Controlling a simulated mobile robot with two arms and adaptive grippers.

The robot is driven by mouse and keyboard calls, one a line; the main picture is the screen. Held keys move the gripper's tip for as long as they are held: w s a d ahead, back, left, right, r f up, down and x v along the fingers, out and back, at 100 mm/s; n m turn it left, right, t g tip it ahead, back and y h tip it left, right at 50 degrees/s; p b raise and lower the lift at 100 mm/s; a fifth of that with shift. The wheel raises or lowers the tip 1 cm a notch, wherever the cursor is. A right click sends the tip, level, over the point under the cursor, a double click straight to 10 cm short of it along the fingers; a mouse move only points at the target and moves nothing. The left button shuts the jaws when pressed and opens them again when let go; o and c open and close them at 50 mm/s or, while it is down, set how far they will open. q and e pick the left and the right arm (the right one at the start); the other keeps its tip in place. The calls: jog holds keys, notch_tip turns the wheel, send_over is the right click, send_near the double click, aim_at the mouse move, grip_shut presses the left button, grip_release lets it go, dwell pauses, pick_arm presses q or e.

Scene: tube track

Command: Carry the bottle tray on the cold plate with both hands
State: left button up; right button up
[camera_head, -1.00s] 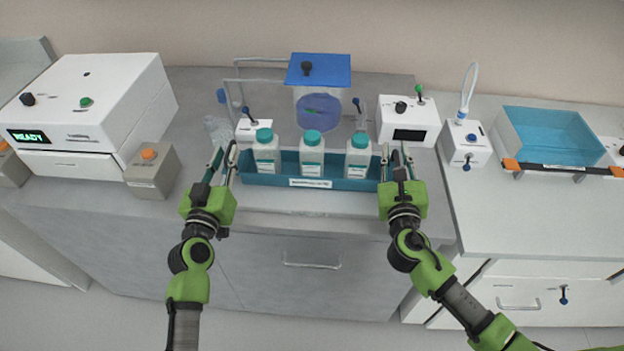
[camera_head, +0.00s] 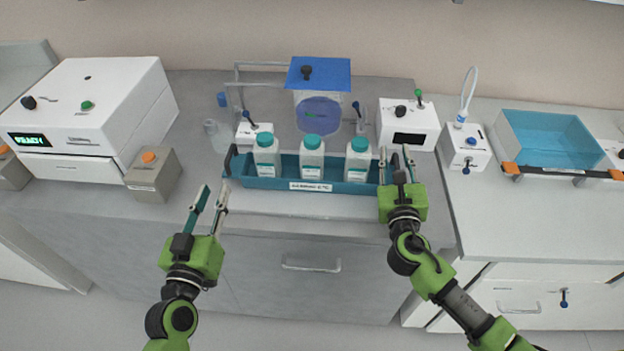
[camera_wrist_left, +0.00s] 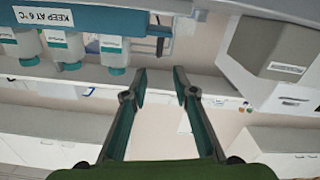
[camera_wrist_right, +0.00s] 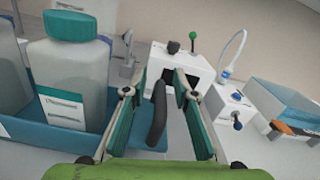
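The teal bottle tray (camera_head: 270,184) holds three white bottles with teal caps (camera_head: 312,158) in a row, upright. It rests on the counter, at the back of a pale flat strip (camera_head: 300,204); I cannot tell whether that is the cold plate. My left gripper (camera_head: 208,198) is open and empty, in front of and left of the tray, clear of its dark left handle (camera_wrist_left: 160,38). My right gripper (camera_head: 398,164) is at the tray's right end. In the right wrist view its fingers stand apart on either side of the black right handle (camera_wrist_right: 157,113), with gaps visible.
Behind the tray stand a blue-lidded clear vessel (camera_head: 318,92) and a white box with a dark screen (camera_head: 409,124). A grey box with an orange button (camera_head: 153,174) and a white machine (camera_head: 90,112) are left. A blue bin (camera_head: 550,140) is right.

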pick_arm(q)
jog(key=shift+s, duration=0.6)
pick_arm(e)
jog(key=shift+s, duration=0.4)
pick_arm(q)
jog(key=shift+a, duration=0.1)
pick_arm(e)
jog(key=s, duration=0.3)
jog(key=s+a, duration=0.1)
jog(key=s, duration=0.7)
jog(key=shift+a, duration=0.2)
pick_arm(q)
jog(key=shift+s, duration=0.15)
pick_arm(e)
jog(key=shift+s, duration=0.1)
